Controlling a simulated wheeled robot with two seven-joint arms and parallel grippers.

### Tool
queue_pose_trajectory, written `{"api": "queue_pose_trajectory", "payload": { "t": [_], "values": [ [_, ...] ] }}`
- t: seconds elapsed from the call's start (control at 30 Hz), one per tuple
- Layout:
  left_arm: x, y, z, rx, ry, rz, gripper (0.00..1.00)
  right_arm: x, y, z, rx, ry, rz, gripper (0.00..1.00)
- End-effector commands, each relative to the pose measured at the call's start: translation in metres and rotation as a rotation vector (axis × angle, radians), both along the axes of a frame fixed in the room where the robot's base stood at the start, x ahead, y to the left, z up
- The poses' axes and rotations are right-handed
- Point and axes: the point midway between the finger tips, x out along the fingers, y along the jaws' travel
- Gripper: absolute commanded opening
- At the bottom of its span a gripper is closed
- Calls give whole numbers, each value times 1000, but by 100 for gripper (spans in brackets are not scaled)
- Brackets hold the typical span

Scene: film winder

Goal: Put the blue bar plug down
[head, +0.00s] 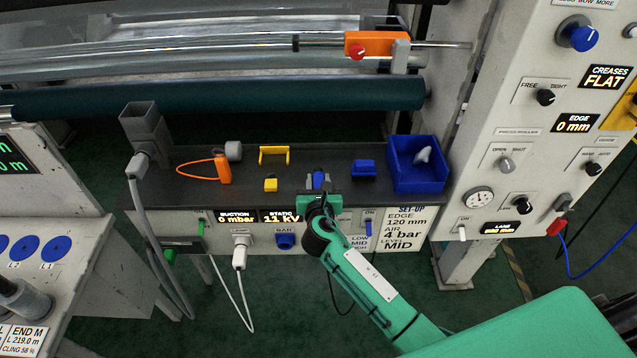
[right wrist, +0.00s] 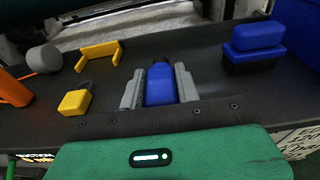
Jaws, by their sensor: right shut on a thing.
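The blue bar plug (head: 319,181) is between the fingers of my right gripper (head: 318,184), over the dark shelf (head: 240,197). In the right wrist view the blue plug (right wrist: 160,86) sits between the two grey fingers of my right gripper (right wrist: 159,90), which is shut on it. The plug is at or just above the shelf; I cannot tell whether it touches. A blue socket marked BAR (head: 285,241) is on the front panel below. My left gripper is not in view.
A blue block (head: 364,169) and a blue bin (head: 432,184) with a pale thing inside stand right of the gripper.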

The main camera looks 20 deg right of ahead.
Motion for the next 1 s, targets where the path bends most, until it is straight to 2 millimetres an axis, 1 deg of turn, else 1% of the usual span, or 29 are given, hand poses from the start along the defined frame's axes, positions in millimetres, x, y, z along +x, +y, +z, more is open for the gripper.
{"api": "queue_pose_trajectory", "payload": {
  "t": [0.27, 0.37, 0.4, 0.5, 0.73, 0.83, 0.93, 1.0],
  "values": [
    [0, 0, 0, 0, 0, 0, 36, 0, 0, -1, -1, -2, 0, 5],
    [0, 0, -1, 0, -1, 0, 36, 0, 0, -4, -1, -2, 0, 5],
    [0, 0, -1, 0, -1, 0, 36, 0, 0, -4, 0, -1, 0, 36],
    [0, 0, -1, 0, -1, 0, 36, 0, 0, -4, 0, -1, 0, 54],
    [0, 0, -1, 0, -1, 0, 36, 0, 0, -3, 0, -1, 0, 54],
    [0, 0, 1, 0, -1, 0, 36, 0, 0, 0, 0, -2, 0, 54],
    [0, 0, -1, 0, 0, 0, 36, -8, 3, 0, 0, -1, 1, 54],
    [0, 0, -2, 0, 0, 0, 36, -19, 6, 1, -1, -1, 2, 54]
  ]
}}
